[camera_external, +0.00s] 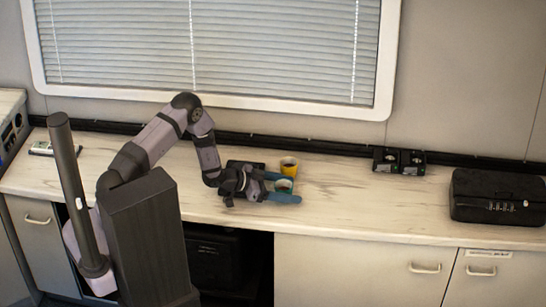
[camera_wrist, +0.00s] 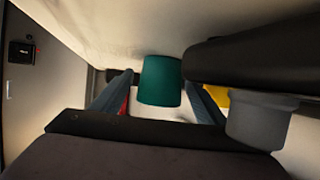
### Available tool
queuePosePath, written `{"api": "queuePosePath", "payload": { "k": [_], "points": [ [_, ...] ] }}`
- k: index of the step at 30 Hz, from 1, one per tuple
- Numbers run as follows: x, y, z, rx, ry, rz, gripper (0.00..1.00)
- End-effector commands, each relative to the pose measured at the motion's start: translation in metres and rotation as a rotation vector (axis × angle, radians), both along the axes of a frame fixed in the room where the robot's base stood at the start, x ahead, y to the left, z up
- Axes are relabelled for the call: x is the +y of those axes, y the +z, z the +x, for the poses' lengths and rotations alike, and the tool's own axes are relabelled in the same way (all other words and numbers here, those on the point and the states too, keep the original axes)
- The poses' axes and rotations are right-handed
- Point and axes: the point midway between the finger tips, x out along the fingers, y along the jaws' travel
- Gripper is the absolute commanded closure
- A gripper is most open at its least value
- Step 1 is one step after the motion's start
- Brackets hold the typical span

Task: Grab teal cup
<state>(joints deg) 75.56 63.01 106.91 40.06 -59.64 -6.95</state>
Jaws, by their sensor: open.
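The teal cup (camera_external: 284,185) stands on the counter in the external view, just in front of a yellow cup. My gripper (camera_external: 286,189) is open, with one blue finger on either side of the teal cup. In the wrist view the teal cup (camera_wrist: 160,82) shows between the two blue fingers (camera_wrist: 158,98). The cup looks close to the right finger; whether they touch cannot be told. The lower part of the cup is partly hidden by the near finger in the external view.
The yellow cup (camera_external: 289,166), with dark contents, stands right behind the teal cup; its edge also shows in the wrist view (camera_wrist: 217,95). A black flat object (camera_external: 245,165) lies behind my gripper. A black case (camera_external: 497,197) sits far right.

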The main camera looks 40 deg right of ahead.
Motion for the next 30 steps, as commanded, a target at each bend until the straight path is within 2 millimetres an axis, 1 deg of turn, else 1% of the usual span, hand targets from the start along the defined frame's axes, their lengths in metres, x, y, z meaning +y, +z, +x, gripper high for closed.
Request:
{"api": "queuePosePath", "payload": {
  "k": [3,6,9,16,17,18,20,21,22,23,30],
  "points": [
    [-0.011,-0.005,-0.005,0.000,-0.001,0.002,0.33],
    [-0.017,-0.007,-0.008,0.000,-0.001,0.000,0.33],
    [-0.021,-0.009,-0.009,0.000,-0.001,0.001,0.33],
    [-0.021,-0.010,-0.009,0.000,0.000,0.001,0.33],
    [-0.021,-0.010,-0.009,0.000,0.000,0.001,0.35],
    [-0.021,-0.010,-0.009,0.000,0.000,0.001,0.45],
    [-0.021,-0.010,-0.009,0.000,0.000,0.001,0.59],
    [-0.021,-0.010,-0.009,0.000,0.000,0.001,0.69],
    [-0.021,-0.010,-0.009,0.000,0.000,0.001,0.76],
    [-0.021,-0.009,-0.009,0.000,0.000,0.001,0.80],
    [-0.021,-0.009,-0.009,0.000,0.000,-0.001,0.80]
  ]
}}
